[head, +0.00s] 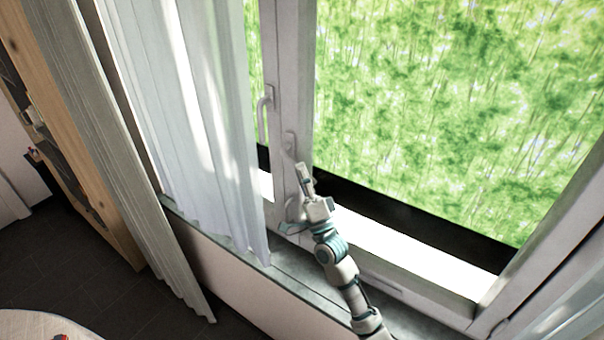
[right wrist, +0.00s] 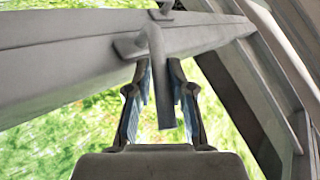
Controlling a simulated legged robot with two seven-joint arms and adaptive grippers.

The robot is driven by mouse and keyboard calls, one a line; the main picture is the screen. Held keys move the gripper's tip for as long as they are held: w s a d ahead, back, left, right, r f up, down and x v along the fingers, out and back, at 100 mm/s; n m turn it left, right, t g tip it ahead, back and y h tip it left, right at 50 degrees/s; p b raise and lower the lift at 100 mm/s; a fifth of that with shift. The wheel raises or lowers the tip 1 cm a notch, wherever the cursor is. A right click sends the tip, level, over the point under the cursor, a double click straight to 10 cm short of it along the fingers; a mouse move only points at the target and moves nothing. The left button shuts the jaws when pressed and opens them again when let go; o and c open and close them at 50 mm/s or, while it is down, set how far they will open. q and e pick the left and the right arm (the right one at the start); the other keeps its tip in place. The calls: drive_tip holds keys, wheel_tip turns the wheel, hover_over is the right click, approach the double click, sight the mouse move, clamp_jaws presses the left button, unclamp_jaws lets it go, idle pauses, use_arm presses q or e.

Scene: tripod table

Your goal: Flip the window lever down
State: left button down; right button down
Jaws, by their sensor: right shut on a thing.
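The window lever (head: 290,143) is a pale grey handle on the upright window frame, in the middle of the head view. My right gripper (head: 304,188) is at the frame just below the lever's mount. In the right wrist view, the lever (right wrist: 160,80) passes between the two fingers of my right gripper (right wrist: 160,92), which is shut on it. The lever's free end sticks out past the fingers towards the camera. In the head view my gripper hides the lever's lower part. My left gripper is not in view.
A second, similar handle (head: 264,115) is on the frame to the left. A white curtain (head: 190,120) hangs close on the left. The grey sill (head: 290,275) runs below the window, and the right-hand pane (head: 430,110) is clear of objects.

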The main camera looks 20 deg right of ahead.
drive_tip(key=shift+w+a+f, duration=0.15)
drive_tip(key=shift+w+f, duration=0.05)
drive_tip(key=shift+f, duration=0.45)
drive_tip(key=c, duration=1.1)
unclamp_jaws()
drive_tip(key=shift+w, duration=0.2)
drive_tip(key=shift+r, duration=0.25)
drive_tip(key=shift+d, duration=0.2)
drive_tip(key=v, duration=1.2)
drive_tip(key=shift+s, duration=0.15)
